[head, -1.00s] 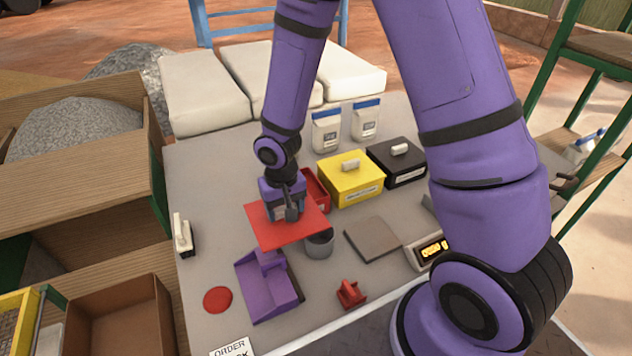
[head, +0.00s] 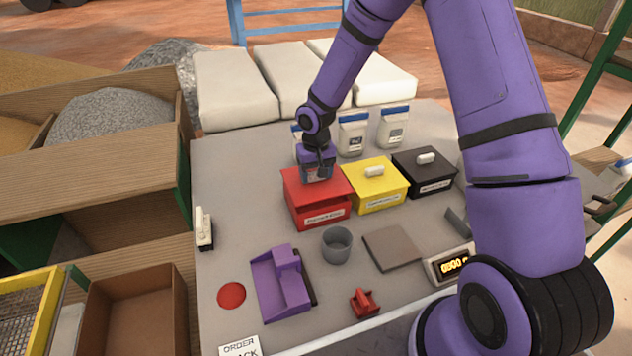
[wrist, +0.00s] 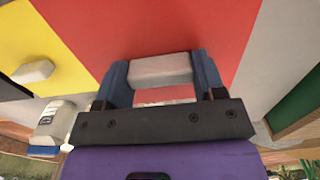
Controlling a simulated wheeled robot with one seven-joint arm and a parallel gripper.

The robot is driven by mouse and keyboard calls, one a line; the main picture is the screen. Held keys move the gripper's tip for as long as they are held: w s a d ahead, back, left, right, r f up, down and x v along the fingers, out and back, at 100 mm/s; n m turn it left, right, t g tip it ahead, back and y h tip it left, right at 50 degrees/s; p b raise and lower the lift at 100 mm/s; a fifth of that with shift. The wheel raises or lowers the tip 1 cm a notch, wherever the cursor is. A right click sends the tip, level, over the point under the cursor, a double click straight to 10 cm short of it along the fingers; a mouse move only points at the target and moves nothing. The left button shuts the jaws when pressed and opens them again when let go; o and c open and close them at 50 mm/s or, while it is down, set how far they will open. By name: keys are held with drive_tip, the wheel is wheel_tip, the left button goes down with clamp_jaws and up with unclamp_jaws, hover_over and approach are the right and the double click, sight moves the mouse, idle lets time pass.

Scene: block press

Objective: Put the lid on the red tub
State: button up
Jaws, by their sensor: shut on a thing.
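The red lid (head: 302,190) is flat and lies over the red tub (head: 299,216), covering its opening in the head view. A darker band shows under the lid's front edge, and I cannot tell whether the lid rests fully on the rim. My gripper (head: 317,178) is above the lid, shut on its pale handle. In the wrist view the handle (wrist: 160,71) sits between the two blue fingers of my gripper (wrist: 162,80), with the red lid (wrist: 150,25) behind it. The inside of the tub is hidden.
A lidded yellow tub (head: 376,190) stands close at the right, then a lidded black tub (head: 428,182). White-and-blue containers (head: 352,137) stand behind. A grey cup (head: 337,243), purple device (head: 280,283) and grey plate (head: 390,248) are in front. The table's left side is mostly clear.

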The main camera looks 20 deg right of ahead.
drive_tip(key=shift+w+f, duration=0.15)
drive_tip(key=shift+f, duration=1.65)
drive_tip(key=shift+f, duration=0.1)
drive_tip(key=o, duration=1)
drive_tip(key=shift+c, duration=0.2)
wheel_tip(320, 180, up, 12)
drive_tip(key=shift+d+r, duration=0.1)
drive_tip(key=shift+r, duration=0.15)
wheel_tip(320, 180, up, 12)
drive_tip(key=t+h, duration=0.1)
hover_over(316, 182)
drive_tip(key=s+d, duration=0.3)
drive_tip(key=s, duration=0.1)
drive_tip(key=s+d+r+t, duration=0.1)
drive_tip(key=s+d+r, duration=0.1)
drive_tip(key=s+r, duration=0.55)
drive_tip(key=s+r+t, duration=0.1)
drive_tip(key=s+r, duration=0.2)
drive_tip(key=s, duration=0.3)
drive_tip(key=s+d+r+t, duration=0.1)
drive_tip(key=s+r, duration=0.2)
drive_tip(key=s, duration=0.4)
drive_tip(key=s+d+r+t+y, duration=0.1)
drive_tip(key=s+r, duration=0.1)
drive_tip(key=s, duration=0.5)
drive_tip(key=shift+s+d+r, duration=0.15)
drive_tip(key=shift+s+r, duration=0.05)
drive_tip(key=shift+r, duration=0.2)
